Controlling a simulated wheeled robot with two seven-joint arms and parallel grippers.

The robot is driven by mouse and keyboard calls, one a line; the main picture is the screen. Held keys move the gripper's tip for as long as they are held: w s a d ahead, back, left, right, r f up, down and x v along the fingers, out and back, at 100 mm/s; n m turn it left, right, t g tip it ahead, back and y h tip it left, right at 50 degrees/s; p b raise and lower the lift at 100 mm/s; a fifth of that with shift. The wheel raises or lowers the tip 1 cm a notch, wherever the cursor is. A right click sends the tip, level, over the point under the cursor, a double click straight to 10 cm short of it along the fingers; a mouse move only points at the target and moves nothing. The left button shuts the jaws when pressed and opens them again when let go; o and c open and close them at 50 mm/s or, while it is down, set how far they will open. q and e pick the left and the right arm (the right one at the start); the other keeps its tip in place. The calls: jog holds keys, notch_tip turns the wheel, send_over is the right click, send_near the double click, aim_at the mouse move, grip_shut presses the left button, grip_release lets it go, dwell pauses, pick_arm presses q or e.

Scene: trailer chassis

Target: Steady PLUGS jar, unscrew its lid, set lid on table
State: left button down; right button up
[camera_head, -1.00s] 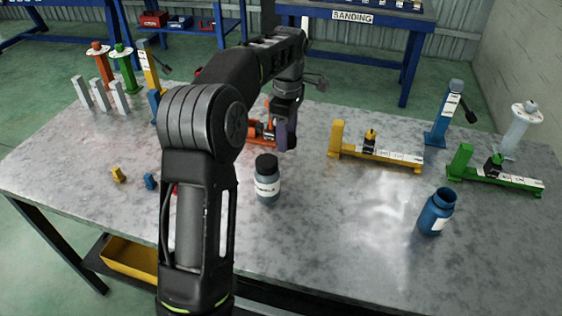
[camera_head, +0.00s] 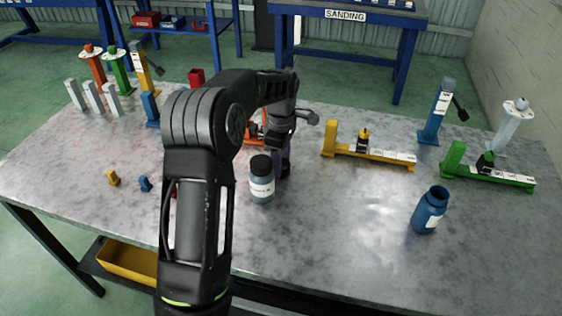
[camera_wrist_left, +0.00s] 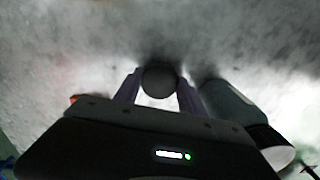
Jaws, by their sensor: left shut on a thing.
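An open blue jar (camera_head: 428,212) stands upright at the right front of the table (camera_head: 350,225), with no lid on its mouth; its label is too small to read. My left gripper (camera_head: 283,165) is low over the table behind a grey-teal jar (camera_head: 262,186) that wears a black lid. In the left wrist view my left gripper (camera_wrist_left: 159,82) is shut on a dark round thing (camera_wrist_left: 159,79), which looks like a jar lid, close to the table. The teal jar (camera_wrist_left: 235,108) stands right beside the fingers there. My right gripper is not in view.
A yellow fixture (camera_head: 370,153) and a green fixture (camera_head: 490,175) stand behind the blue jar. Small yellow (camera_head: 113,178) and blue (camera_head: 145,184) pieces lie at the left. White posts (camera_head: 94,97) stand at the back left. The table's middle front is clear.

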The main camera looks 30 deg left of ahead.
pick_arm(q)
jog(key=shift+f, duration=0.3)
jog(key=shift+f, duration=0.2)
jog(key=c, duration=0.7)
grip_release()
jog(key=shift+r, duration=0.1)
notch_tip(320, 180, up, 12)
jog(key=shift+r, duration=0.1)
dwell(0.4)
